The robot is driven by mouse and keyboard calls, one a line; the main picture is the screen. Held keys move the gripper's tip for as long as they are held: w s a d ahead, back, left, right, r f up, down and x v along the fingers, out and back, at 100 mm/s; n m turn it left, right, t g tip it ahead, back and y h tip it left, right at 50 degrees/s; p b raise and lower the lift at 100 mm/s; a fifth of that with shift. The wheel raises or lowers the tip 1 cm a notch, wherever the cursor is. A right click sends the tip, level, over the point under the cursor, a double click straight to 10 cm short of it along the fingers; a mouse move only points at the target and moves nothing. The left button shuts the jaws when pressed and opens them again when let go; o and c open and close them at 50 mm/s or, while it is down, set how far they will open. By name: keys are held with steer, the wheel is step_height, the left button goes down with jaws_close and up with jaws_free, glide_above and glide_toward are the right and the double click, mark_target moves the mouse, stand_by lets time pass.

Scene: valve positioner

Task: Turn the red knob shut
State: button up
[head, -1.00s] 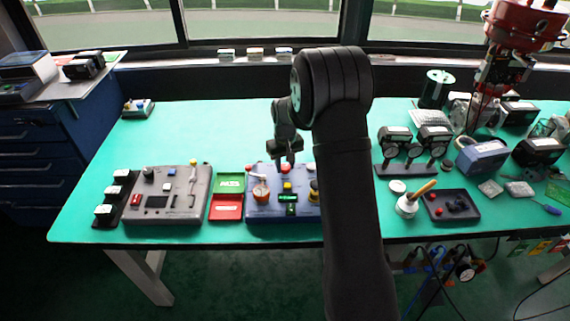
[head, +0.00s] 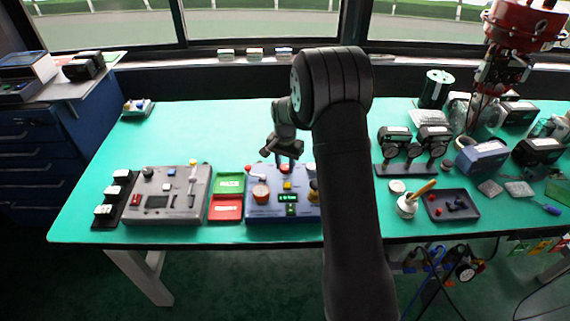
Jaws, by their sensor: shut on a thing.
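The blue valve positioner box (head: 270,213) stands on the green table, partly hidden by my arm on its right. The red knob (head: 285,168) is at the back of its top, small and mostly covered from above. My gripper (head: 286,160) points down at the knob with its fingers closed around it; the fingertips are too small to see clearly. An orange-brown round knob (head: 261,192), a lit green display (head: 288,197) and a yellow button (head: 287,185) are in front. A red-tipped white lever (head: 249,169) is at the left back.
A green and red sign plate (head: 229,184) lies left of the box, then a grey control box (head: 180,212) with an upright lever. Gauges (head: 407,150) and a dark tray (head: 452,205) are right of my arm. The table behind is clear.

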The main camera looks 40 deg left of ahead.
mark_target(285, 166)
steer(key=shift+m, duration=0.6)
steer(key=o, duration=1)
steer(key=shift+r, duration=0.1)
step_height(285, 166, up, 17)
steer(key=shift+r, duration=0.15)
step_height(285, 166, down, 18)
steer(key=shift+r, duration=0.25)
stand_by(0.4)
